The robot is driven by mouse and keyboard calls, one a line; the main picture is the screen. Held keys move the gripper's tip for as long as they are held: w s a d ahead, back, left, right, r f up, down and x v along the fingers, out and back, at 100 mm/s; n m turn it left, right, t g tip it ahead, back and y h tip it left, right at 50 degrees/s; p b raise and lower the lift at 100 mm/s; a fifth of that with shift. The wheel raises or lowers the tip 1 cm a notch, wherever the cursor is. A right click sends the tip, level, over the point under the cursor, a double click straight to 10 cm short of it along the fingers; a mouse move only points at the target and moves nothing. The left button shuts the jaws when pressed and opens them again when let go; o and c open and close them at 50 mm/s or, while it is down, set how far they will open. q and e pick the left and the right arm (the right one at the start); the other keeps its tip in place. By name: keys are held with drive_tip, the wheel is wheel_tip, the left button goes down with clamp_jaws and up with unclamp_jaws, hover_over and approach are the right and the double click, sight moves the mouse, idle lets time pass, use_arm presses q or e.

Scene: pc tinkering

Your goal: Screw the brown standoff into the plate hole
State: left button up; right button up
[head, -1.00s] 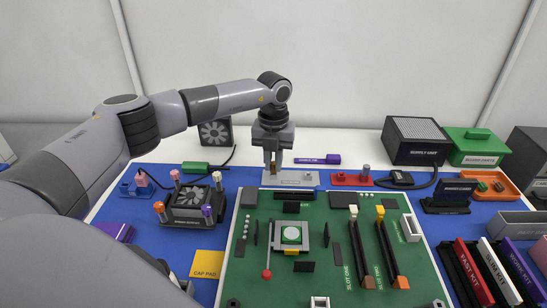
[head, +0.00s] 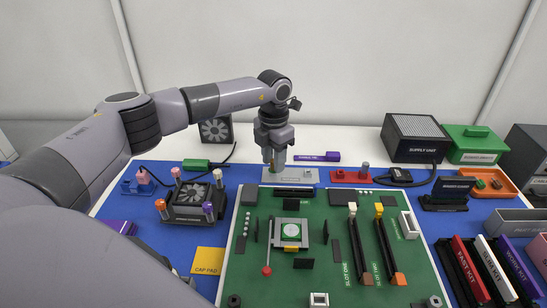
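My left gripper (head: 273,166) points straight down over the left part of the grey plate (head: 306,177), behind the green board. Its fingers are seen edge-on and hide what is between them. A second ago a small brown standoff showed upright between the fingers, low at the plate. The standoff and the plate hole under it are hidden now, so I cannot tell how deep the standoff sits. My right gripper is not in view.
The green board (head: 335,255) lies in front of the plate. A red block (head: 345,176) with a grey peg stands to the right, a purple bar (head: 318,156) behind. A fan cooler (head: 188,203) with several coloured posts stands left. The blue mat between is free.

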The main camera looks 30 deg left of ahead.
use_arm(q)
drive_tip(key=shift+r, duration=0.2)
wheel_tip(320, 180, up, 6)
drive_tip(key=p, duration=0.5)
drive_tip(key=shift+f, duration=0.2)
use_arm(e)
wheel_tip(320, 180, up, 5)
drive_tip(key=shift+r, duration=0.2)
use_arm(q)
wheel_tip(320, 180, up, 7)
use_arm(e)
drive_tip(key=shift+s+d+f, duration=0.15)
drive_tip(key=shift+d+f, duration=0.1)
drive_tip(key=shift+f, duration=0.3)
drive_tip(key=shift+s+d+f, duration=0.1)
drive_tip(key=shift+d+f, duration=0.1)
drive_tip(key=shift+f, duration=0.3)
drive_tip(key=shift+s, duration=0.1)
